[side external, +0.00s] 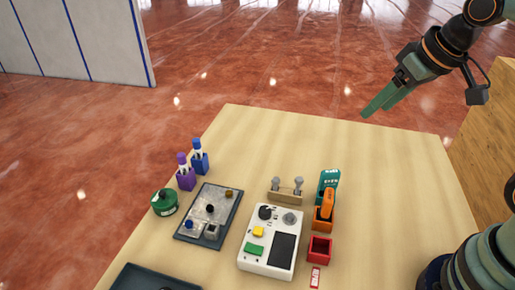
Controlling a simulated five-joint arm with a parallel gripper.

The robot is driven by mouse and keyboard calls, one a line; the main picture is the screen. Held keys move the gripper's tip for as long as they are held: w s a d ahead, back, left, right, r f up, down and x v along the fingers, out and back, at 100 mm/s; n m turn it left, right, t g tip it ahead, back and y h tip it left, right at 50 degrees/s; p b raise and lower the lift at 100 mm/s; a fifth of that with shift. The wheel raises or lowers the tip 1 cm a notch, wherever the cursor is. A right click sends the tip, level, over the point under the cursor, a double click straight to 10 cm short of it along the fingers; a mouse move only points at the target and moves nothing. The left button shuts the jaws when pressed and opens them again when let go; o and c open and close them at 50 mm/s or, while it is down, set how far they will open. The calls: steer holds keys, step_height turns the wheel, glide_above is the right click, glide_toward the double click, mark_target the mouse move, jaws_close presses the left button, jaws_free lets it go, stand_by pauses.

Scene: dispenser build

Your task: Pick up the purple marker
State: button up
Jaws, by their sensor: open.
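The purple marker (182,159) stands upright in a purple holder (186,181) near the left edge of the table. A blue marker (197,147) stands in a blue holder (200,165) just beside it, to the upper right. My gripper (375,108) is open and empty. It is in the air over the far right part of the table, well to the right of the purple marker and apart from everything. Its green fingers point down and left.
A green round container (165,202), a grey tray with knobs (224,194), a white box with buttons (255,262), a wooden stand with two grey pegs (275,195), an orange item (326,204), a teal item (328,176) and a red box (319,249) occupy the table. The far table (300,138) is clear.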

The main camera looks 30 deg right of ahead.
steer(key=w+a+r+y, duration=0.1)
steer(key=w+a, duration=0.5)
steer(key=w, duration=0.2)
steer(key=y, duration=0.2)
glide_above(182, 155)
steer(key=s+d, duration=0.4)
steer(key=s, duration=0.2)
step_height(182, 155, down, 8)
steer(key=shift+n, duration=0.4)
steer(key=shift+a+x, duration=0.15)
steer(key=shift+x, duration=2.65)
steer(key=shift+a+x, duration=0.1)
steer(key=shift+x, duration=2.7)
steer(key=shift+s, duration=0.15)
jaws_close()
